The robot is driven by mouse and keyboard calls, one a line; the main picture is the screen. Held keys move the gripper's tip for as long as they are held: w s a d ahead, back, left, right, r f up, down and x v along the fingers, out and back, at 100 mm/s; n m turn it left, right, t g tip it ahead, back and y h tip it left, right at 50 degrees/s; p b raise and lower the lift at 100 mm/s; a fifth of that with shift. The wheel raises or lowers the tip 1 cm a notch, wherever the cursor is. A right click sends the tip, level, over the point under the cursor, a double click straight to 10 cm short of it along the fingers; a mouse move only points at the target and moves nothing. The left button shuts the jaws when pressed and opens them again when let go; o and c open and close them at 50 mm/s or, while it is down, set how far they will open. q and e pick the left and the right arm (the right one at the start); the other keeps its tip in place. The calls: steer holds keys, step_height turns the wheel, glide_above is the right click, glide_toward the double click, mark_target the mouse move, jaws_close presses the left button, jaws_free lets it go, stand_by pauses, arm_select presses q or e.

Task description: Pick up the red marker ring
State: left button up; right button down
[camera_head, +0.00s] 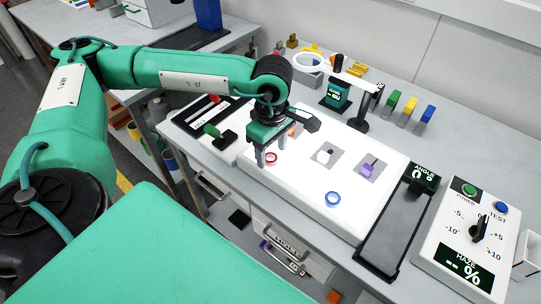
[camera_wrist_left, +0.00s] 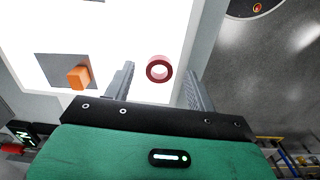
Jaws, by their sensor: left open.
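The red marker ring (camera_head: 271,158) lies on the white light panel (camera_head: 300,190) near its left front edge. In the left wrist view the ring (camera_wrist_left: 159,69) shows between the two fingers, a little beyond their tips. My left gripper (camera_head: 272,160) is open and empty, pointing down over the ring. In the left wrist view the gripper (camera_wrist_left: 158,88) has one finger on each side of the ring, with gaps on both sides. I cannot tell the exact height of the fingertips above the panel. My right gripper is not in view.
A blue ring (camera_head: 333,199) lies further right on the panel. An orange block (camera_wrist_left: 78,77) sits on a grey square close to the gripper. A purple block (camera_head: 368,170) and a magnifier stand (camera_head: 361,110) are to the right. A haze meter (camera_head: 470,235) stands at far right.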

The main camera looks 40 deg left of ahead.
arm_select(q)
steer(key=shift+f, duration=0.8)
steer(key=c, duration=1.1)
steer(key=shift+o, duration=0.2)
